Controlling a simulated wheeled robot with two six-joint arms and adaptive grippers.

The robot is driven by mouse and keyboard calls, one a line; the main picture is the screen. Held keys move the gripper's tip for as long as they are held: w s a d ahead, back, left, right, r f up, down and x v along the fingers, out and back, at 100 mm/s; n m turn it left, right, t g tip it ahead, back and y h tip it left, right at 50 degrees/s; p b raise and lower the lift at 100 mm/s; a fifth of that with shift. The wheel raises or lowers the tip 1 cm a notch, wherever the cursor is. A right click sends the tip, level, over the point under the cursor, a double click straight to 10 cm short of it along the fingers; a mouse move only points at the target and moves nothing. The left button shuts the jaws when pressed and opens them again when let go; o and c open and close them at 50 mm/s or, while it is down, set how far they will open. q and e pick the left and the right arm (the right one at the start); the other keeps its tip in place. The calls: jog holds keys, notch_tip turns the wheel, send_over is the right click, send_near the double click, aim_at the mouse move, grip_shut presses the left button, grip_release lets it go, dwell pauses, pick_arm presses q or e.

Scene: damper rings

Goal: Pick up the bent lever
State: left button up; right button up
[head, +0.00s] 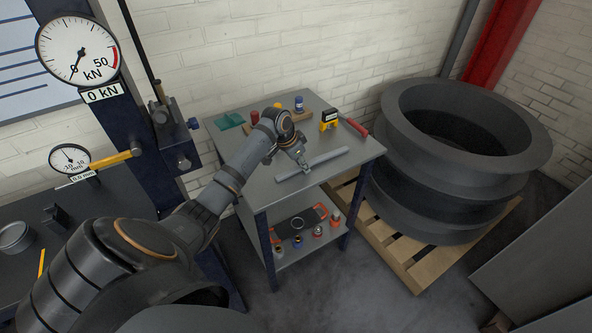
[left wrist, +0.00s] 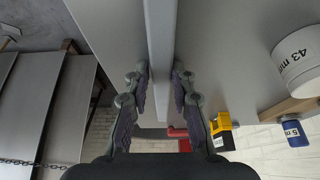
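A long grey bar (head: 328,158) lies along the top of the small trolley; it looks straight and I see no clear bend. My left gripper (head: 303,163) is over its middle. In the left wrist view the bar (left wrist: 160,30) runs between the two fingers of the gripper (left wrist: 162,72). A red-handled tool (head: 354,126) lies near the trolley's right edge, apart from the gripper. My right gripper is out of view.
The trolley top (head: 350,170) also bears a yellow-black device (head: 328,119), a blue bottle (head: 298,103) and a green piece (head: 229,121). Its lower shelf holds several small parts. Large dark rings (head: 465,150) stand on a pallet (head: 410,262) at the right. A dial gauge (head: 77,51) stands left.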

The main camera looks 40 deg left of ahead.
pick_arm(q)
jog(key=shift+f, duration=0.1)
grip_shut()
jog(key=shift+a+b, duration=0.1)
jog(key=shift+b, duration=0.3)
notch_tip(320, 180, up, 4)
jog(key=shift+w+f+b, duration=0.1)
jog(key=shift+w+b, duration=0.05)
jog(key=shift+b, duration=0.2)
jog(key=s+d+r+p, duration=0.1)
jog(key=s+d+r, duration=0.1)
jog(key=d+r, duration=0.3)
jog(key=s+d+r+p, duration=0.1)
jog(key=d+r, duration=0.3)
jog(key=d, duration=0.4)
jog(key=shift+s+d+r, duration=0.15)
jog(key=shift+s+r, duration=0.25)
jog(key=shift+s, duration=0.45)
